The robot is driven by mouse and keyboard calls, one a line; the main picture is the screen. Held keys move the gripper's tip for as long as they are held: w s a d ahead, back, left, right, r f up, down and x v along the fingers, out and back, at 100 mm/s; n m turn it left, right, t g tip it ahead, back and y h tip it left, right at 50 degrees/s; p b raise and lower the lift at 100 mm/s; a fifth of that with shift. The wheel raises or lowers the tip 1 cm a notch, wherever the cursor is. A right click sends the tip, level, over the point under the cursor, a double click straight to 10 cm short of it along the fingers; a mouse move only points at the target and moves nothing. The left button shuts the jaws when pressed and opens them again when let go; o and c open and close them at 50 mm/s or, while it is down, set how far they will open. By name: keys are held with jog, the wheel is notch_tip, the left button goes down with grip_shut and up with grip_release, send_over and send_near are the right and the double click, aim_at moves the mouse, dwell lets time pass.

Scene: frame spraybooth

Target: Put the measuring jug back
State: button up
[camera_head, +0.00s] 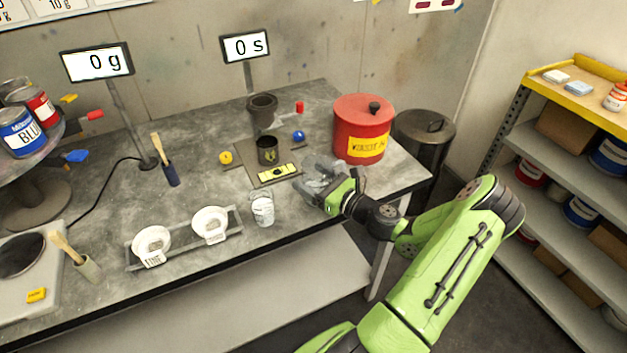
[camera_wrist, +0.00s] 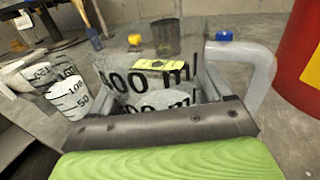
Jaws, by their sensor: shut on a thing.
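The clear measuring jug (camera_wrist: 150,82) fills the middle of the wrist view, with large black "ml" marks and a pale handle (camera_wrist: 264,70) at its right. My gripper (camera_head: 327,184) is shut on the jug, over the front right part of the grey bench (camera_head: 225,180). In the head view the jug (camera_head: 316,174) is small and partly hidden by the gripper. I cannot tell whether its base touches the bench.
A clear graduated cup (camera_head: 262,209) stands left of my gripper. A rack with two white funnels (camera_head: 210,224) is farther left. A yellow-labelled plate with a dark cup (camera_head: 267,152) lies behind. A red waste can (camera_head: 362,128) stands at the back right.

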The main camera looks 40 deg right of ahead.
jog(key=shift+f, duration=0.1)
jog(key=o, duration=1.1)
jog(key=shift+s, duration=0.3)
jog(key=s, duration=0.7)
jog(key=s+d+p, duration=0.1)
jog(key=s, duration=0.3)
jog(key=shift+s+d, duration=0.1)
jog(key=shift+s, duration=0.1)
